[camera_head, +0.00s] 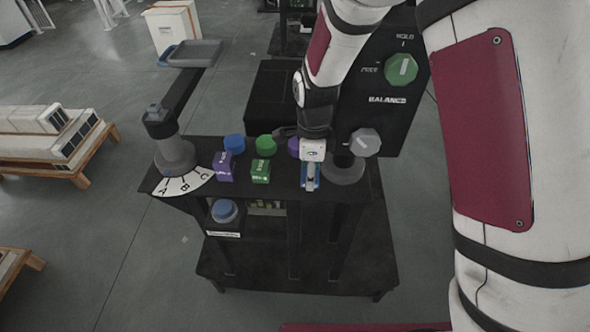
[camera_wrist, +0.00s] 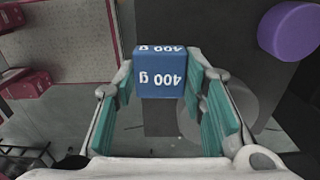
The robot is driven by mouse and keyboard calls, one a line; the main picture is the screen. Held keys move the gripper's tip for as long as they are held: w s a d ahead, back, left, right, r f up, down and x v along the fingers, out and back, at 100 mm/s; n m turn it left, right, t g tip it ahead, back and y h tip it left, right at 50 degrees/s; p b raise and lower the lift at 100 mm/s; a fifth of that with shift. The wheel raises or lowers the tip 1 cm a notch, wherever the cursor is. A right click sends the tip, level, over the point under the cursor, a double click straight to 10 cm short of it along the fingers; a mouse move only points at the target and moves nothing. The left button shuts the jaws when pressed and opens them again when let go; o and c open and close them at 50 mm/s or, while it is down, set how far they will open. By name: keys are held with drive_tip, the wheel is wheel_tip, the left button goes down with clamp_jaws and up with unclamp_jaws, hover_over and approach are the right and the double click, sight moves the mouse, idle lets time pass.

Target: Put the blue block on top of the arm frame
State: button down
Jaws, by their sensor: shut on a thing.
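The blue block (camera_wrist: 160,78), marked 400 g, is between the teal pads of my gripper (camera_wrist: 165,108) in the wrist view. My gripper is shut on it. In the head view my gripper (camera_head: 311,172) is over the right part of the black table, and a little of the blue block (camera_head: 311,184) shows below the fingers. I cannot tell whether the block touches the tabletop. A dark arm (camera_head: 180,95) rises from a grey round base at the table's left end. It carries a grey tray (camera_head: 195,52) at its far end; this looks like the arm frame.
A purple block (camera_head: 223,166) and a green block (camera_head: 260,172) stand left of my gripper. Blue (camera_head: 234,143), green (camera_head: 266,145) and purple (camera_head: 293,147) cylinders stand behind them. An A-B-C dial (camera_head: 183,184) is at the left base. A black panel (camera_head: 385,115) with knobs stands behind right.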

hover_over(296, 179)
drive_tip(key=shift+d+f, duration=0.1)
drive_tip(key=shift+f, duration=0.15)
drive_tip(key=shift+w+f+p, duration=0.1)
drive_tip(key=shift+f+p, duration=0.25)
drive_tip(key=shift+f, duration=1.4)
drive_tip(key=shift+f, duration=0.1)
drive_tip(key=c, duration=1)
unclamp_jaws()
wheel_tip(296, 179, up, 12)
drive_tip(key=shift+b, duration=0.45)
